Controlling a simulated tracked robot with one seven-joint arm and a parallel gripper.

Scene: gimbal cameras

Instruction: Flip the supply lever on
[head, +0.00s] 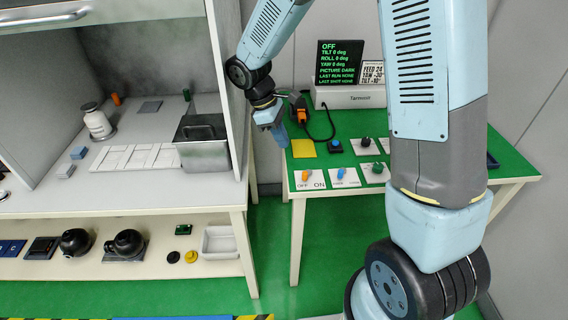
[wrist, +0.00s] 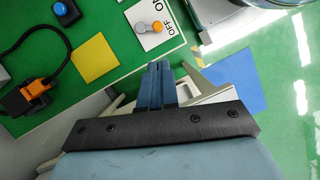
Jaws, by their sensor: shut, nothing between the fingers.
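The supply lever (head: 305,175) is an orange-tipped lever on a white plate marked OFF and ON, at the front left of the green table. Its orange tip sits toward the OFF side. It also shows in the wrist view (wrist: 157,27), above my fingertips, with the ON label cut off by the frame edge. My gripper (head: 282,138) hangs at the table's left edge, behind and left of the lever and apart from it. In the wrist view my gripper (wrist: 159,68) has its blue fingers together, with nothing between them.
A black screen (head: 340,62) on the table reads OFF. A yellow square (head: 304,148), a blue button (head: 333,147) and other control plates stand near the lever. A grey cabinet (head: 226,90) stands close on the left.

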